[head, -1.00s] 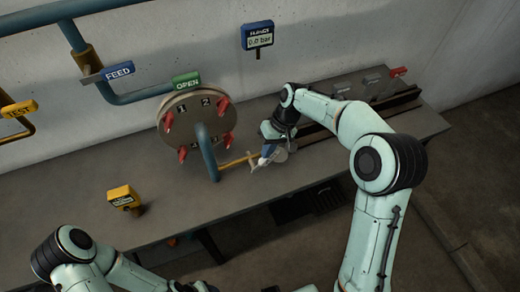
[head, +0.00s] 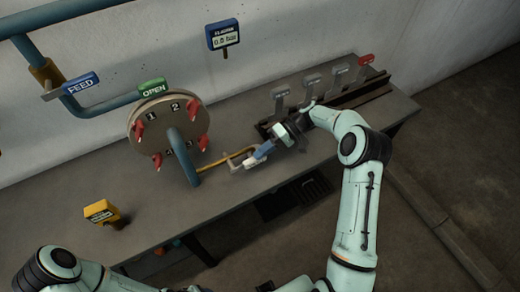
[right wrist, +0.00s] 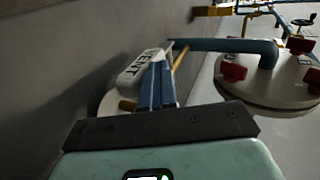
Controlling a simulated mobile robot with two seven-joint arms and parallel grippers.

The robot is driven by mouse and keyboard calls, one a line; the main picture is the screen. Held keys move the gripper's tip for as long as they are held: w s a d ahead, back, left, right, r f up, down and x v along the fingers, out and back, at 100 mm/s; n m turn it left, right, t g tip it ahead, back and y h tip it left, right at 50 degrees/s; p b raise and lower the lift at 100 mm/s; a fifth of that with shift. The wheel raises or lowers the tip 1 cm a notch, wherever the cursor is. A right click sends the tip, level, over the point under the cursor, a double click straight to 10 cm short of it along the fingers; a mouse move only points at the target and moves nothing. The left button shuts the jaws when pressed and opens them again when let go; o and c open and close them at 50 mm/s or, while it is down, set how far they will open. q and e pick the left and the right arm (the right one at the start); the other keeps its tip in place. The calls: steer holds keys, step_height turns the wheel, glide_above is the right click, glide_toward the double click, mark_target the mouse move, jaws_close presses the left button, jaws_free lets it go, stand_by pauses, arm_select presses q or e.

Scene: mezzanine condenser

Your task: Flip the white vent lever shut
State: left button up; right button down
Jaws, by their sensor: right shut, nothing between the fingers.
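The white vent lever (right wrist: 143,68), with VENT in dark letters on its handle, lies just left of my right gripper's fingers in the right wrist view. In the head view, a small white part by the fingertips (head: 238,167) appears to belong to it, mostly hidden by the gripper. My right gripper (right wrist: 160,82) has blue fingers, shut and empty, alongside the lever handle; I cannot tell if they touch. In the head view the right gripper (head: 257,155) points left, low over the bench. My left gripper is not visible; only part of its arm shows at bottom left.
A round flange (head: 170,125) with red clamps and a blue pipe stands left of the right gripper. A yellow pipe (head: 225,160) runs between them. Grey and red tags (head: 365,59) line a dark rail behind my right arm. A yellow block (head: 101,212) sits on the bench (head: 150,220).

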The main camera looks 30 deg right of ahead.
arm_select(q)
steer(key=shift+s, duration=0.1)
arm_select(e)
steer(key=shift+s+d+f, duration=0.1)
steer(key=shift+d+f, duration=0.1)
steer(key=shift+f, duration=0.35)
steer(key=shift+d, duration=0.1)
